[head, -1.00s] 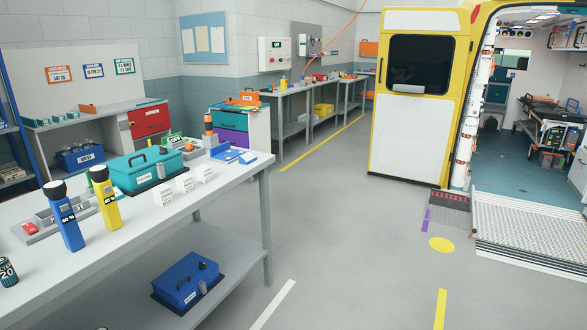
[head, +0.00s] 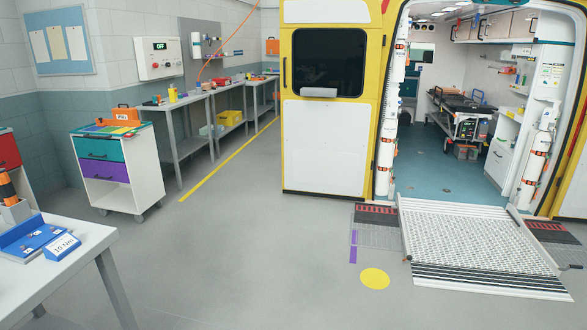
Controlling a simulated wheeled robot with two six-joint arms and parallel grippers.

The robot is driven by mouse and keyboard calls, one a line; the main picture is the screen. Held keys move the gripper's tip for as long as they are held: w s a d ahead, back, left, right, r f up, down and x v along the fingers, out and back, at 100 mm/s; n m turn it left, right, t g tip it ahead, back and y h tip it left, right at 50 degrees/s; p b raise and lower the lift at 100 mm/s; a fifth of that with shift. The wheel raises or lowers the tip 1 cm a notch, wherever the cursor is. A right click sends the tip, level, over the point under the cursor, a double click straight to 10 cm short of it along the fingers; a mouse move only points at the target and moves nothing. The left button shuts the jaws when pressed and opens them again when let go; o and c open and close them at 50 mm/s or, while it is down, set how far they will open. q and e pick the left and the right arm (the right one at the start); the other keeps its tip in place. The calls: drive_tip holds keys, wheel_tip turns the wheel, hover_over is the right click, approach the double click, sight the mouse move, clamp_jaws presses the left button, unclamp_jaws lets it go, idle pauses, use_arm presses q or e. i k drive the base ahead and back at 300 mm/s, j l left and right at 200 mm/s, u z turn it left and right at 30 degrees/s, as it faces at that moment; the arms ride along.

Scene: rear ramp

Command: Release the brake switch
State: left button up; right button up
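I cannot make out a brake switch for certain in the head view. A white wall control box (head: 159,57) with a display reading OFF and small buttons hangs at the upper left. A wheeled stretcher (head: 462,112) stands inside the yellow ambulance; any switch on it is too small to tell. The metal ramp (head: 475,240) lies lowered from the ambulance's rear opening to the floor. Neither of my grippers is in view.
A white workbench (head: 85,262) fills the lower left corner. A drawer cart (head: 118,172) and grey benches (head: 192,116) line the left wall. The yellow-framed door (head: 332,145) stands beside the opening. The grey floor in the middle is clear, with a yellow disc (head: 375,279) near the ramp.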

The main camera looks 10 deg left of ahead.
sight(132, 132)
drive_tip(key=i+u, duration=0.15)
drive_tip(key=i, duration=0.35)
drive_tip(key=i+u, duration=0.1)
drive_tip(key=i, duration=0.4)
drive_tip(key=i+l+u, duration=0.15)
drive_tip(key=i, duration=0.35)
drive_tip(key=i+l+u, duration=0.15)
drive_tip(key=i, duration=0.35)
drive_tip(key=i+j+u, duration=0.15)
drive_tip(key=i+u, duration=0.15)
drive_tip(key=i, duration=0.3)
drive_tip(key=i+u, duration=0.25)
drive_tip(key=i, duration=0.3)
drive_tip(key=i+l+u, duration=0.1)
drive_tip(key=i+u, duration=0.2)
drive_tip(key=i, duration=0.3)
drive_tip(key=i+l+u, duration=0.25)
drive_tip(key=i, duration=0.35)
